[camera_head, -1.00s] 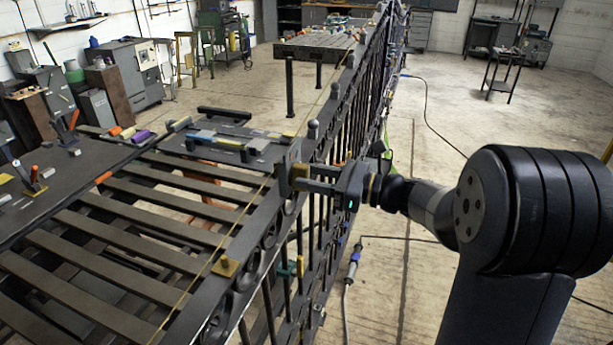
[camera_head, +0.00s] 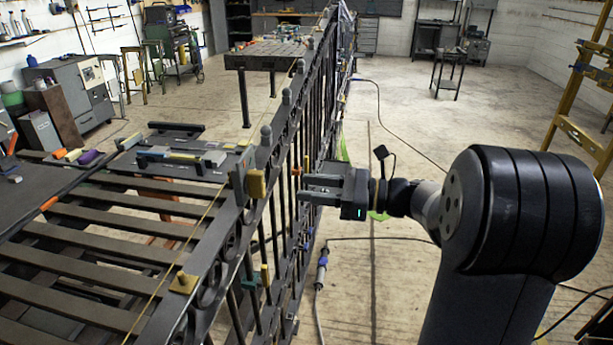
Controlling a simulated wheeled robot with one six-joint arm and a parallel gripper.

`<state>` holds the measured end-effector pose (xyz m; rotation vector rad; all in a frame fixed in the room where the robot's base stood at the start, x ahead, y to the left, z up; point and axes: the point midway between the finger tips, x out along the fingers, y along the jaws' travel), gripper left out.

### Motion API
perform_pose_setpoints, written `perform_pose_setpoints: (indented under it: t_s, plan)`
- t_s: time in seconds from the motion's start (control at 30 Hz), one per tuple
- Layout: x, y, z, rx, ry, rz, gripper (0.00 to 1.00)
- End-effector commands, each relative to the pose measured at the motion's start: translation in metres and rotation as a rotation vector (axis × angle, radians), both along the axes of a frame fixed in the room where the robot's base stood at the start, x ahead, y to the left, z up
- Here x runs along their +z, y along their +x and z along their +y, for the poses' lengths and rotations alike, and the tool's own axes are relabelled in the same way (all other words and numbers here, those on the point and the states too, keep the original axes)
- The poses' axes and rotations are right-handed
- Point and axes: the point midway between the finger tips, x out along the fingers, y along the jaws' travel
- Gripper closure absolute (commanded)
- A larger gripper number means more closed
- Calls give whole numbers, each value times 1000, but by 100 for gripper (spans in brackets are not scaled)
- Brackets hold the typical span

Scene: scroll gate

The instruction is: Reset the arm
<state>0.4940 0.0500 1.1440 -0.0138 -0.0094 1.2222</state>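My gripper (camera_head: 304,188) is to the right of the dark iron scroll gate (camera_head: 268,205), in the middle of the head view. Its two grey fingers point left toward the bars, with a gap between them and nothing seen in it. A yellow block (camera_head: 257,184) on a grey plate is fixed at the gate's upper rail, left of my fingertips and apart from them. My dark arm reaches in from the lower right.
A slatted dark table (camera_head: 95,255) lies left of the gate, with clamps and tools on it. Another work table (camera_head: 268,54) stands at the back. A cable (camera_head: 322,268) runs over the floor by the gate. A yellow ladder (camera_head: 578,100) stands at right. The floor between is open.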

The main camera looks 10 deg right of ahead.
Motion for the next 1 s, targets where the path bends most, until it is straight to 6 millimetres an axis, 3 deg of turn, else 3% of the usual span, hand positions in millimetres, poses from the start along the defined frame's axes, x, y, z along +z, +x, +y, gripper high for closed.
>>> perform_pose_setpoints:
  t_s: [0.17, 0.7, 1.0]
  plan:
    - [1, 4, 14, 4, 0, 0, 60]
    - [1, 34, 95, 3, 0, 1, 60]
    - [0, 37, 101, 0, 8, 18, 60]
